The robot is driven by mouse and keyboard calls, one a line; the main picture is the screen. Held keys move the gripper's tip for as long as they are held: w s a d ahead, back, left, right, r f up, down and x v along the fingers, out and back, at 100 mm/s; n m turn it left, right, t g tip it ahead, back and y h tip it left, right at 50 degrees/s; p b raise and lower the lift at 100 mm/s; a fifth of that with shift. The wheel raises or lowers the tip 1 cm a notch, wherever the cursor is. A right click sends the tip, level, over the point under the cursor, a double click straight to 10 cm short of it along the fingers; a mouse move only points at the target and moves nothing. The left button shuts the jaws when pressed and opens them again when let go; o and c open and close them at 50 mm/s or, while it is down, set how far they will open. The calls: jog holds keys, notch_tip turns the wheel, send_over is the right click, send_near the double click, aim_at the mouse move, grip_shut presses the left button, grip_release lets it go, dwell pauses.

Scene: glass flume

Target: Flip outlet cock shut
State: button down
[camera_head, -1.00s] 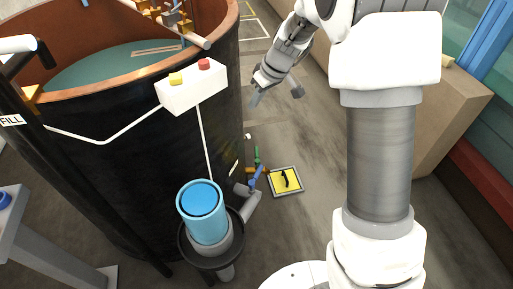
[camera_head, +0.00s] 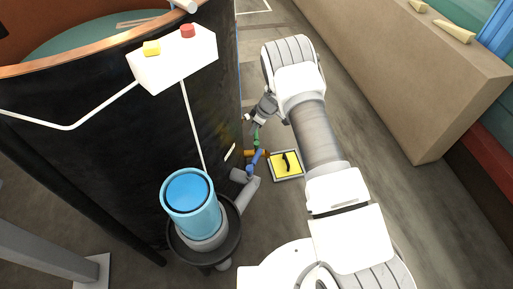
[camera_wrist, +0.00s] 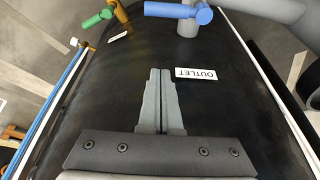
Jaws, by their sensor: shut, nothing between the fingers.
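The outlet cock's blue handle (camera_head: 256,160) is low beside the dark tank, near a grey pipe (camera_head: 250,190). In the wrist view the blue handle (camera_wrist: 178,12) lies sideways across a grey stub at the top. An upside-down OUTLET label (camera_wrist: 196,75) is on the dark wall below it. My gripper (camera_wrist: 160,72) is shut and empty, its fingertips pointing toward the handle but apart from it. In the head view my gripper (camera_head: 252,118) is beside the tank wall, beyond the valves; its fingertips are hard to make out.
A green handle (camera_wrist: 97,19) on a brass fitting is left of the blue one. The tank (camera_head: 120,140) curves close by. A blue cylinder (camera_head: 189,205) stands in a black ring. A yellow floor panel (camera_head: 279,164) lies right of the valves. Floor farther right is clear.

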aim_at(255, 160)
jog(key=shift+w+f, duration=0.1)
jog(key=shift+f, duration=0.8)
notch_tip(255, 160, down, 11)
jog(key=b, duration=0.3)
jog(key=shift+d+f+b, duration=0.1)
jog(key=shift+d+b, duration=0.05)
jog(key=shift+b, duration=0.15)
